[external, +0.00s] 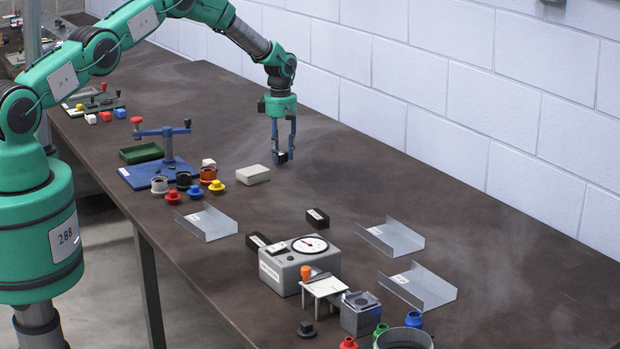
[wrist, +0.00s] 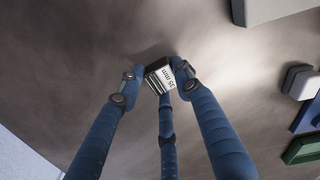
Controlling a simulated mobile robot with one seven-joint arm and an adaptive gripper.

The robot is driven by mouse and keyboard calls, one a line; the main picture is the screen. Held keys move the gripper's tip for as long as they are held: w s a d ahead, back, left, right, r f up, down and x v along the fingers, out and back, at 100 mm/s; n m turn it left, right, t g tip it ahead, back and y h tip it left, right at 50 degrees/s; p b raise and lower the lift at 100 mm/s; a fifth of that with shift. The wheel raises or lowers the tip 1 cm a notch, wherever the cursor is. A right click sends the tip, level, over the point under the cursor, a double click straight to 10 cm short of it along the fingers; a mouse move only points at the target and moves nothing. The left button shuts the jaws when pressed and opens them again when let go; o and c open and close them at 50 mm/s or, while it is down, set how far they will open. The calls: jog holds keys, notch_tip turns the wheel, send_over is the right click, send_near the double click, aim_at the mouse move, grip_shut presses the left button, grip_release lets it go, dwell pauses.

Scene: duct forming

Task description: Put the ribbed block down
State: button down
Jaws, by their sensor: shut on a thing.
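The ribbed block (wrist: 158,76) is small and black, with a white label that ends in "mm". In the wrist view it sits between the fingertips of my gripper (wrist: 155,84), and the three blue fingers are shut on it. In the external view my gripper (external: 282,157) points straight down over the far part of the bench, with the dark block (external: 283,157) low between its fingers. A soft shadow lies beside the block in the wrist view. I cannot tell whether the block touches the bench.
The brown bench (external: 330,175) is bare around my gripper. A pale block (external: 253,174) lies to its left, near a blue clamp stand (external: 160,174) and coloured knobs. Two black blocks (external: 317,219) (external: 258,242), a dial gauge (external: 299,266) and metal channels (external: 391,237) are nearer the camera.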

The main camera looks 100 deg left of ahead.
aim_at(284, 154)
jog(key=shift+f, duration=0.3)
jog(key=c, duration=1.3)
grip_release()
jog(key=shift+r, duration=0.1)
notch_tip(284, 154, up, 12)
jog(key=shift+r, duration=0.1)
dwell(0.4)
